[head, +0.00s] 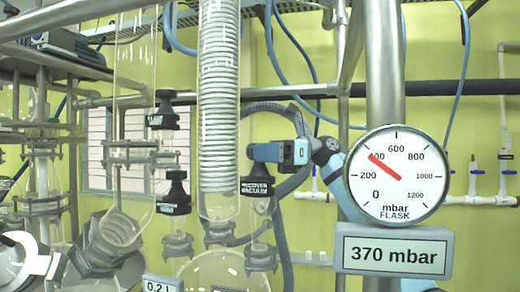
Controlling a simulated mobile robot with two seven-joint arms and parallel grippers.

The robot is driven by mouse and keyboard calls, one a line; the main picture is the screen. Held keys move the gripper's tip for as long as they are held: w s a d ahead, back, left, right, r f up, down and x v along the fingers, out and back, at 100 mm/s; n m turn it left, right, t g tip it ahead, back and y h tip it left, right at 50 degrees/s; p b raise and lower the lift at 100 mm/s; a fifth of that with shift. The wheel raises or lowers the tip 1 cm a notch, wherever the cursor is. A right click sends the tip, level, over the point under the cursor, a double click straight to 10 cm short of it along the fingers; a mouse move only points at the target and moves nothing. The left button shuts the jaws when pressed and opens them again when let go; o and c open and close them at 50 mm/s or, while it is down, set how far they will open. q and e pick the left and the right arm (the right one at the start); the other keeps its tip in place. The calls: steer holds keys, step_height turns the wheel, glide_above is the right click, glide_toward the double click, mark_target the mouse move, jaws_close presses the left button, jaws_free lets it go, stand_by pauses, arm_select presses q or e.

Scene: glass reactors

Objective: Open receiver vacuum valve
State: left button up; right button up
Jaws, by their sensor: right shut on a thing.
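A black-knobbed valve (257,187) with a label that seems to read "receiver vacuum" stands right of the coiled condenser, above a glass joint. My right gripper (255,152) comes in from the right and is shut on the top of this valve's knob. The fingers hide part of the knob, and I cannot tell how far it is turned.
Similar black-knobbed valves stand to the left, one upper (165,108) and one lower (174,190). The coiled glass condenser (219,95) is close left of my right gripper. A flask gauge (397,178) with a 370 mbar display (394,255) stands in front at right.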

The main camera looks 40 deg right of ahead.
steer(key=n+g+p, duration=0.1)
steer(key=n+g, duration=0.1)
steer(key=g, duration=0.1)
steer(key=n+g, duration=0.2)
steer(key=g, duration=0.1)
steer(key=shift+w+r+g+y+p, duration=0.1)
steer(key=shift+r+g+y+p, duration=0.05)
steer(key=shift+g+y+p, duration=0.25)
steer(key=shift+n+g+h+p, duration=0.65)
steer(key=shift+n+g, duration=1.35)
steer(key=shift+g, duration=0.7)
steer(key=shift+f+g, duration=0.2)
steer(key=shift+g, duration=0.1)
steer(key=o, duration=0.9)
steer(key=b+v, duration=0.1)
steer(key=v, duration=0.6)
steer(key=shift+d+r, duration=0.1)
steer(key=shift+d, duration=0.05)
